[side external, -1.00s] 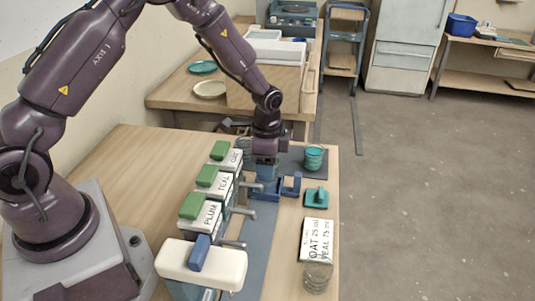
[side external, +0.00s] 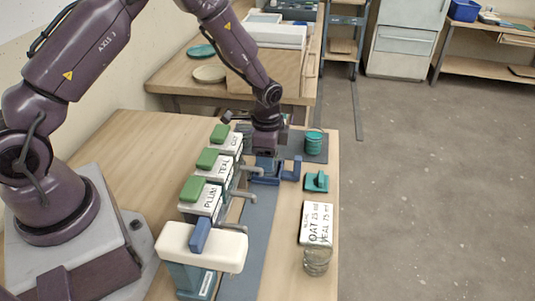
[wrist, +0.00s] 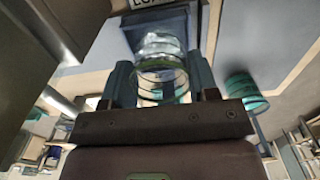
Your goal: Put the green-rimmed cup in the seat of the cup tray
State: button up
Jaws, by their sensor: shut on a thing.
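Labelled buckets with green handles and grey taps, one marked PLUM (side external: 204,200), stand left. A white-topped container (side external: 202,248) is nearer. A teal ringed stack (side external: 313,143), teal handled piece (side external: 316,181), label card (side external: 317,222) and clear ringed stack (side external: 317,261) stand right.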

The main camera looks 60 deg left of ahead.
jog(key=shift+f, duration=0.3)
jog(key=o, duration=0.8)
notch_tip(320, 180, up, 7)
dwell(0.5)
